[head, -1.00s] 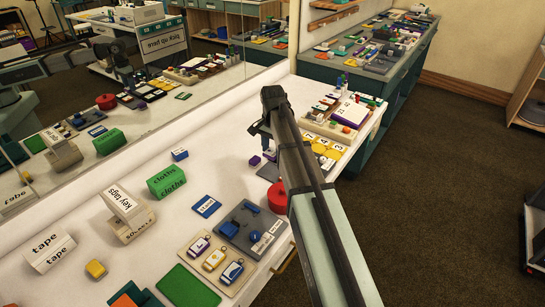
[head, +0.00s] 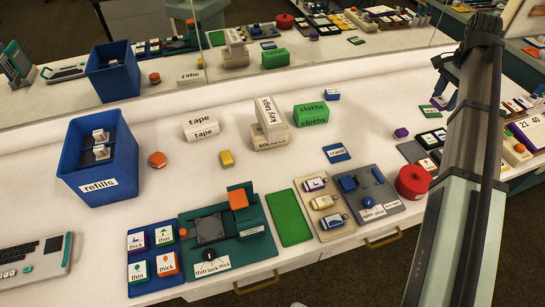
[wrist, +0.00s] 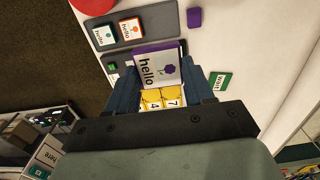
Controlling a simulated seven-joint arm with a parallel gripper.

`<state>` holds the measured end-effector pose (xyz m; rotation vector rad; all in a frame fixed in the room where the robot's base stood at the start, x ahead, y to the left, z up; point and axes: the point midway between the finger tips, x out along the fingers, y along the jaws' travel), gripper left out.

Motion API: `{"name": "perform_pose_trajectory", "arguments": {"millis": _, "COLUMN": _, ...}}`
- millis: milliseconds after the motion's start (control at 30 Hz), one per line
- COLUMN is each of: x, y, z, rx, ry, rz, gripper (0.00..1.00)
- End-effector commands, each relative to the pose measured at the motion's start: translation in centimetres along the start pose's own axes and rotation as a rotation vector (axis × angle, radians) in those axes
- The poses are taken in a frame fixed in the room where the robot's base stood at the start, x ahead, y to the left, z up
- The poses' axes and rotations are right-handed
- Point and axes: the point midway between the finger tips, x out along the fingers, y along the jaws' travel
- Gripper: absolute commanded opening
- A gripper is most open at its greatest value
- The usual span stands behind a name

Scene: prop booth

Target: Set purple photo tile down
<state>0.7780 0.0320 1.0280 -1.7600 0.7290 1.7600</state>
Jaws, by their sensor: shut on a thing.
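My gripper (wrist: 161,84) is shut on the purple photo tile (wrist: 159,66), which shows a purple edge, the word "hello" and a purple flower in the wrist view. The tile is between the two dark fingers, past the near end of the dark grey board (wrist: 141,10). That board bears a teal-edged tile (wrist: 104,36) and an orange-edged tile (wrist: 130,28). I cannot tell the held tile's height above the table.
A purple block (wrist: 194,17) and a green "van" tile (wrist: 220,80) lie right of the gripper. Yellow number tiles (wrist: 161,99) show below the held tile. A red pot (head: 413,182) stands near the table's front edge. White table between the block and the van tile is clear.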

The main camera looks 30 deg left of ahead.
Motion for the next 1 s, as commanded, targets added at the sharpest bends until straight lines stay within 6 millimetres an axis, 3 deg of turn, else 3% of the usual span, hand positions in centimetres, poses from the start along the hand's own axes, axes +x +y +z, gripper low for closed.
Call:
{"name": "perform_pose_trajectory", "arguments": {"millis": 367, "x": 0.1, "y": -6.0, "z": 7.2, "rx": -0.187, "ry": 0.000, "rz": 0.000, "gripper": 0.23}}
{"name": "perform_pose_trajectory", "arguments": {"millis": 700, "x": 0.1, "y": -12.2, "z": 17.2, "rx": -0.422, "ry": 0.000, "rz": -0.001, "gripper": 0.23}}
{"name": "perform_pose_trajectory", "arguments": {"millis": 1000, "x": 0.1, "y": -16.2, "z": 26.8, "rx": -0.630, "ry": 0.000, "rz": -0.001, "gripper": 0.23}}
